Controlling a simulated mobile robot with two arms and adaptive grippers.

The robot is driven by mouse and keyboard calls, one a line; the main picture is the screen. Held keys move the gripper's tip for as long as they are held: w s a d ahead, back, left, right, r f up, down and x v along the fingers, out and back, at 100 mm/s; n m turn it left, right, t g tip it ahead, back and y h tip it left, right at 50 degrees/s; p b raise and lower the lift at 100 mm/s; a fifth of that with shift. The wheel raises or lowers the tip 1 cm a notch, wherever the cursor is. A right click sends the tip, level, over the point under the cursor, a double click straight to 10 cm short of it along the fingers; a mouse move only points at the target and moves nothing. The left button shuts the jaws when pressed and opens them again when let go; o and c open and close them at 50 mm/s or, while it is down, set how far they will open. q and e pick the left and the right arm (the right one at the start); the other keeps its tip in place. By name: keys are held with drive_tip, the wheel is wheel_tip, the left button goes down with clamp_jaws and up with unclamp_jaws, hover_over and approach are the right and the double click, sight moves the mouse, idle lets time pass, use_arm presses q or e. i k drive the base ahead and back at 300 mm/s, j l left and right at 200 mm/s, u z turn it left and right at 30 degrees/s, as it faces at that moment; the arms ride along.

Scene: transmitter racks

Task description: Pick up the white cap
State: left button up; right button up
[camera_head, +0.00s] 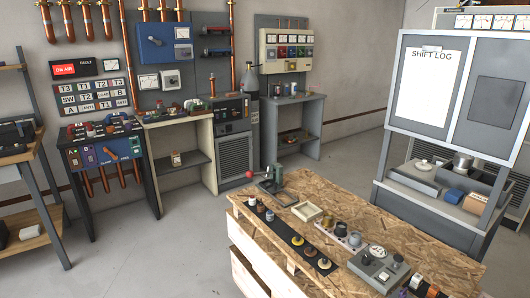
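The white cap cannot be told for certain at this size. A black strip (283,229) along the crate's left edge carries several small round knobs or caps, some dark and some yellowish (310,250). Neither of my grippers is in view.
A grey cabinet (447,90) stands at right. Panels and benches line the back wall. Grey floor (175,245) is clear left of the crate.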

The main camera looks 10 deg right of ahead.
sight(423, 167)
drive_tip(key=i+z, duration=0.3)
drive_tip(key=i+j+z, duration=0.15)
drive_tip(key=i+z, duration=0.2)
drive_tip(key=i, duration=0.15)
drive_tip(key=i+z, duration=0.3)
drive_tip(key=z, duration=0.2)
drive_tip(key=i+z, duration=0.3)
drive_tip(key=z, duration=0.2)
